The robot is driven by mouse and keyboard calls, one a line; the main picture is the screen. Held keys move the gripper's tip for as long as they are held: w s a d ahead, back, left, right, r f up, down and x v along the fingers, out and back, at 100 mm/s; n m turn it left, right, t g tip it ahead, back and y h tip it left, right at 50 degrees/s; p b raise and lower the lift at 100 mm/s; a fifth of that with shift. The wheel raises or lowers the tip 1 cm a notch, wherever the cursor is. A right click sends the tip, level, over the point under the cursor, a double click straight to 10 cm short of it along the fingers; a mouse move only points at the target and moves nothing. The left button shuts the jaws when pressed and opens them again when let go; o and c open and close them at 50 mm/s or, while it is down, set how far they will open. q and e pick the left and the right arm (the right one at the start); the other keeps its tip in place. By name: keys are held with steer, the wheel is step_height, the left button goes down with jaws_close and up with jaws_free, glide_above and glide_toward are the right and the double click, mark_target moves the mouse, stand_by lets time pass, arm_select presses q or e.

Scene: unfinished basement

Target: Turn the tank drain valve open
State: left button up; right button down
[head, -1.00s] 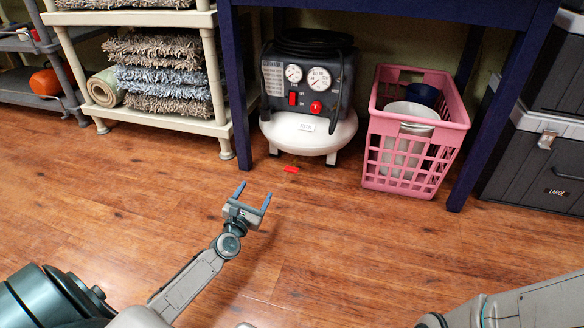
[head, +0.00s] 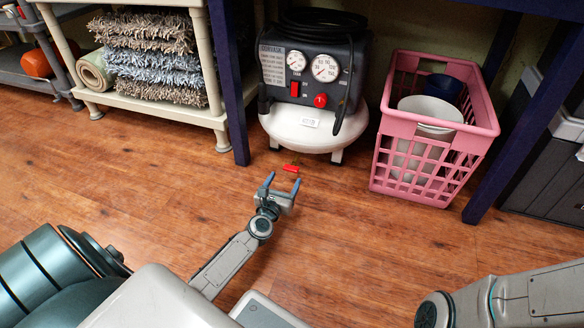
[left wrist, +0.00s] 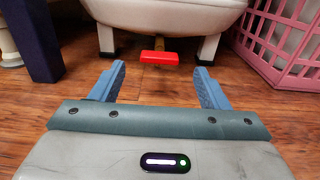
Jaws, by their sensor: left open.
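The compressor (head: 310,80) stands under the dark blue table, with a white tank (head: 312,128) at its bottom. The drain valve has a red handle (head: 291,168) low in front of the tank. In the left wrist view the red handle (left wrist: 159,58) lies crosswise on a brass-coloured stem under the tank (left wrist: 165,15). My left gripper (head: 283,180) is open and empty, just short of the handle. In the left wrist view its two blue fingertips (left wrist: 160,78) are spread to either side, with the handle beyond them and apart from them. My right gripper is not visible.
A pink basket (head: 430,130) holding a white bucket stands right of the compressor. A dark blue table leg (head: 236,110) stands to its left, by a cream shelf (head: 170,110) with rolled and folded mats. The wood floor before the compressor is clear.

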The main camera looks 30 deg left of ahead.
mark_target(290, 171)
arm_select(q)
steer(key=b+x, duration=0.1)
steer(key=x, duration=0.6)
steer(key=shift+b, duration=0.3)
steer(key=c, duration=1)
